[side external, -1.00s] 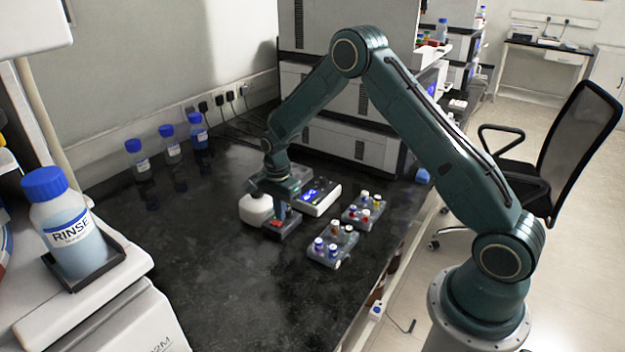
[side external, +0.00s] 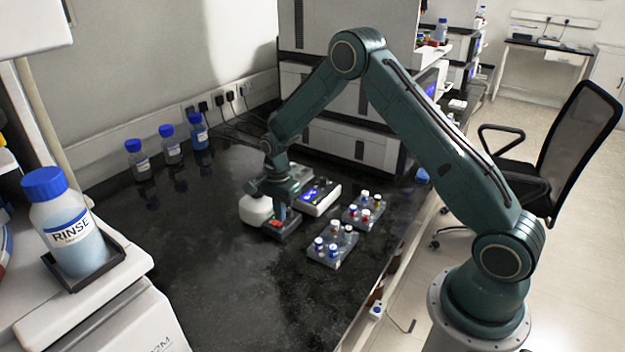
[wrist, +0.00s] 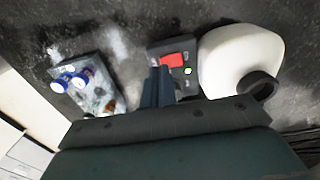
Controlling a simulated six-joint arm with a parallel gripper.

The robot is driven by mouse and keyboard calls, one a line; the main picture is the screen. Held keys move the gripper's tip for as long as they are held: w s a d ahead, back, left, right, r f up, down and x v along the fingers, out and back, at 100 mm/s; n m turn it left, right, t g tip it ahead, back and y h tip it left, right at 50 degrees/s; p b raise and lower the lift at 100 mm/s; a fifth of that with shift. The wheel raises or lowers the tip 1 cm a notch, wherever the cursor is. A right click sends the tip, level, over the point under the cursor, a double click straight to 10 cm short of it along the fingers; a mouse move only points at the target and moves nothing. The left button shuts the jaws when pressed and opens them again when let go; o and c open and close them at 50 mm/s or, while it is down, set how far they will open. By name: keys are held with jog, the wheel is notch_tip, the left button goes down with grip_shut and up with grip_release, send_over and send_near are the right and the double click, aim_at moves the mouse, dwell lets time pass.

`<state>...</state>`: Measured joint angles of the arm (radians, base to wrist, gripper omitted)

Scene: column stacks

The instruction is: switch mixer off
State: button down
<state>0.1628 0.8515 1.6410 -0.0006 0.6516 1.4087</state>
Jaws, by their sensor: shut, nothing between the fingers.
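The mixer has a white rounded body (wrist: 240,58) with a black round cup (wrist: 258,86) and a dark grey box (wrist: 158,50) beside it. In the side view the white body (side external: 256,209) shows left of my gripper (side external: 281,212), and the red switch (side external: 275,223) is by the fingertips. In the wrist view my gripper (wrist: 158,70) is shut and empty, its tips just beside the switch. I cannot tell whether they touch it.
Two small racks of capped vials, a near one (side external: 331,258) and a far one (side external: 361,220), stand right of the mixer. A device with a blue display (side external: 318,196) is behind. Several blue-capped bottles (side external: 170,150) stand along the wall.

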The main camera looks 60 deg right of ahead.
aim_at(281, 224)
jog(key=shift+f, duration=0.8)
dwell(0.8)
jog(key=shift+r, duration=2.5)
jog(key=shift+r, duration=0.15)
